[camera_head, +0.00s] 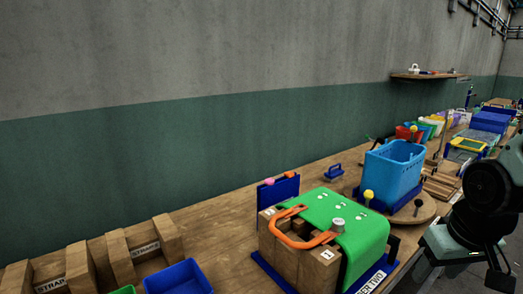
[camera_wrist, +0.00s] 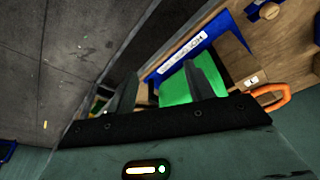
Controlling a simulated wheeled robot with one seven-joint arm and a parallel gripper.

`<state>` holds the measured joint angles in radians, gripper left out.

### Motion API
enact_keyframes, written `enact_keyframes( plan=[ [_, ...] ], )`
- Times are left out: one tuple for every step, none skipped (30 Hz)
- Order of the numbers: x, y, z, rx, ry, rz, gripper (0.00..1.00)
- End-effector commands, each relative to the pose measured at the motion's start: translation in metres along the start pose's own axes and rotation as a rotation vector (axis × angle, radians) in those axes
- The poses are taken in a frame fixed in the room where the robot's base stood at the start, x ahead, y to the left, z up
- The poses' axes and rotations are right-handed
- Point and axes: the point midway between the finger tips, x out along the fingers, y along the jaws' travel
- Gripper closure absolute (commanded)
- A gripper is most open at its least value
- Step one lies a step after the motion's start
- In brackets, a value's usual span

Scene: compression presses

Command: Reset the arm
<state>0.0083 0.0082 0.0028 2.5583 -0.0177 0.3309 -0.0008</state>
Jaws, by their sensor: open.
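My arm (camera_head: 470,220) shows at the right edge of the head view, off the front side of the wooden bench. In the wrist view my gripper (camera_wrist: 165,90) has its two dark fingers spread apart with nothing held between them. Past the fingers lies the press with a green cover (camera_wrist: 176,90), a blue labelled base (camera_wrist: 190,52) and an orange strap or handle (camera_wrist: 272,97). The same green cover (camera_head: 335,215) shows in the head view, over wooden blocks, with the orange handle (camera_head: 292,228) at its left. My gripper appears apart from the press.
A blue basket (camera_head: 392,172) stands on a round wooden board behind the press. A blue tray (camera_head: 180,278) and wooden holders labelled STRAP (camera_head: 72,272) are at front left. More bins and trays (camera_head: 490,121) line the far bench. Grey floor (camera_wrist: 50,75) lies beside the bench.

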Motion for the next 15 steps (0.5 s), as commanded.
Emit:
enact_keyframes(
  plan=[
    [-0.006,-0.017,0.007,-0.012,-0.021,-0.023,0.47],
    [-0.007,-0.029,0.009,-0.053,-0.03,-0.033,0.47],
    [-0.01,-0.045,0.014,-0.1,-0.044,-0.046,0.47],
    [-0.012,-0.058,0.018,-0.137,-0.054,-0.056,0.47],
    [-0.014,-0.069,0.023,-0.173,-0.065,-0.066,0.47],
    [-0.018,-0.085,0.03,-0.221,-0.08,-0.078,0.47],
    [-0.021,-0.097,0.036,-0.258,-0.09,-0.087,0.47],
    [-0.024,-0.108,0.044,-0.299,-0.103,-0.095,0.47],
    [-0.028,-0.123,0.053,-0.351,-0.118,-0.106,0.47],
    [-0.031,-0.133,0.062,-0.389,-0.131,-0.113,0.47],
    [-0.035,-0.142,0.07,-0.427,-0.142,-0.119,0.47],
    [-0.039,-0.154,0.081,-0.477,-0.157,-0.126,0.47],
    [-0.043,-0.162,0.09,-0.514,-0.169,-0.13,0.47],
    [-0.045,-0.168,0.097,-0.545,-0.178,-0.134,0.47],
    [-0.049,-0.175,0.107,-0.582,-0.191,-0.137,0.47]
  ],
)
